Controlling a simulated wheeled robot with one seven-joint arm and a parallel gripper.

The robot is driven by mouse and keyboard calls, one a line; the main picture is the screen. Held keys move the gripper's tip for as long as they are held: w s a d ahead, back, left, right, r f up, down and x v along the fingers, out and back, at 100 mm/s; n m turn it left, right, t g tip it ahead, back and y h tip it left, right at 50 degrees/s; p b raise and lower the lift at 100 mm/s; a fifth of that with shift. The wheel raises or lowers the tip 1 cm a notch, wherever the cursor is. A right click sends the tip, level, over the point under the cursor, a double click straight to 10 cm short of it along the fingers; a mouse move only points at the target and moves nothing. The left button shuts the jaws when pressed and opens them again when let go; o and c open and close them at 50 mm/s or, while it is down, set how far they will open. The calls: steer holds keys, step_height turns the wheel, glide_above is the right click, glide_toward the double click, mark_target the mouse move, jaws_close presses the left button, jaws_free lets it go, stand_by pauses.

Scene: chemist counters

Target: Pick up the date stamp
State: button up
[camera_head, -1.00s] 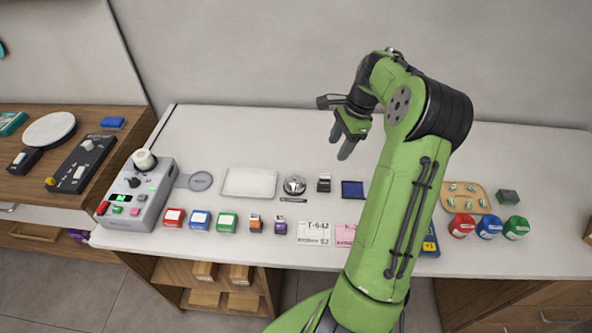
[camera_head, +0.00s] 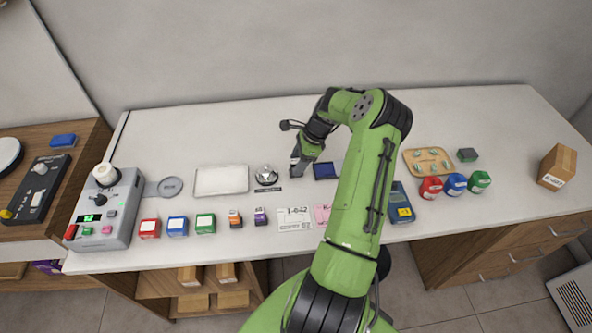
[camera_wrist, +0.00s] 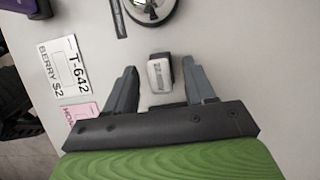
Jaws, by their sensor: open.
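The date stamp (camera_wrist: 160,72) is a small block with a light grey, lettered face and a dark side. In the wrist view it lies between the tips of my open gripper (camera_wrist: 159,68). A gap shows on its left and a narrower one on its right. In the head view my gripper (camera_head: 298,170) points down at the counter between the bell and the dark blue pad. It covers most or all of the stamp there. I cannot tell how far the fingertips are above the counter.
The silver bell (camera_head: 266,175) stands just left of my gripper, and the dark blue pad (camera_head: 325,170) lies just right. A white tray (camera_head: 221,181) is farther left. White (camera_head: 295,218) and pink cards lie in front. The counter behind (camera_head: 240,125) is clear.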

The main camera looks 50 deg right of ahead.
steer(key=shift+x, duration=0.95)
steer(key=shift+d+r, duration=0.1)
jaws_close()
